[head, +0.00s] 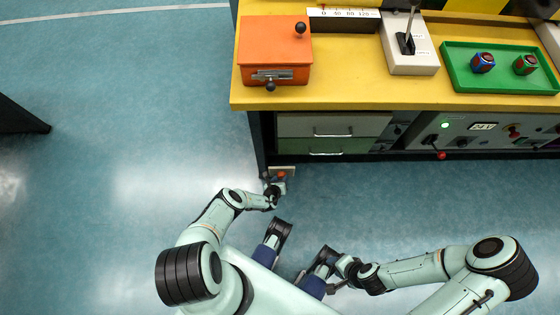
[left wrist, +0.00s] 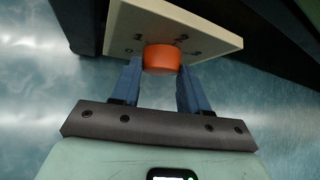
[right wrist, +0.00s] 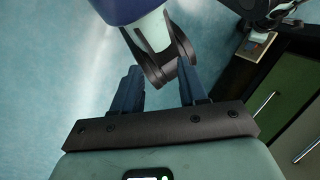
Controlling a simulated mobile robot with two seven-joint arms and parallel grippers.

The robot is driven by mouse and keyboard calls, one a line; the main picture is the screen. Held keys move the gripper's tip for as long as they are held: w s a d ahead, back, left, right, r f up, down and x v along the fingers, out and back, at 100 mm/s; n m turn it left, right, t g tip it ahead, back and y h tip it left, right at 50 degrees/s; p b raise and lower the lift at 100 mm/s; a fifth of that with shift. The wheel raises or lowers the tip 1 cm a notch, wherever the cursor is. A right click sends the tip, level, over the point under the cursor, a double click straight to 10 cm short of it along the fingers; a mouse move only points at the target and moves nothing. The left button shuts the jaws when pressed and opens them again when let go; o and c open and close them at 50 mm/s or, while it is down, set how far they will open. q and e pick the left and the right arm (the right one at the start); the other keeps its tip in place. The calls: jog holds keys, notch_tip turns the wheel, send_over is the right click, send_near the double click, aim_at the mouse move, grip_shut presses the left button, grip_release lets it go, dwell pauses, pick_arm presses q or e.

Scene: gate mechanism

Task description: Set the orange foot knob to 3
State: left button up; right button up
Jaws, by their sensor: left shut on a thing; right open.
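The orange foot knob (left wrist: 162,58) sits on a pale plate (left wrist: 205,30) printed with 0, 1, 2 and 3 around it. I see no clear pointer, so I cannot tell its setting. In the head view the knob (head: 282,175) is low at the bench's front left leg, partly hidden by my left gripper (head: 275,186). My left gripper, also in the left wrist view (left wrist: 161,78), is shut on the knob, one finger on each side. My right gripper (right wrist: 158,78) is open and empty, away from the knob.
The yellow bench (head: 340,85) stands above and behind the knob, with an orange box (head: 270,50), a lever unit (head: 412,60) and a green tray (head: 460,75) on it. Drawers (head: 330,125) and a control panel (head: 480,130) are below.

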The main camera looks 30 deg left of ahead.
pick_arm(q)
jog(key=o, duration=1.1)
jog(key=shift+c, duration=0.2)
jog(key=p+v, duration=0.8)
jog(key=v, duration=0.5)
pick_arm(e)
jog(key=s+r+g, duration=0.1)
jog(key=s+r, duration=0.2)
jog(key=r, duration=0.4)
jog(key=shift+a, duration=0.2)
pick_arm(q)
jog(key=shift+s, duration=0.15)
jog(key=shift+r, duration=0.1)
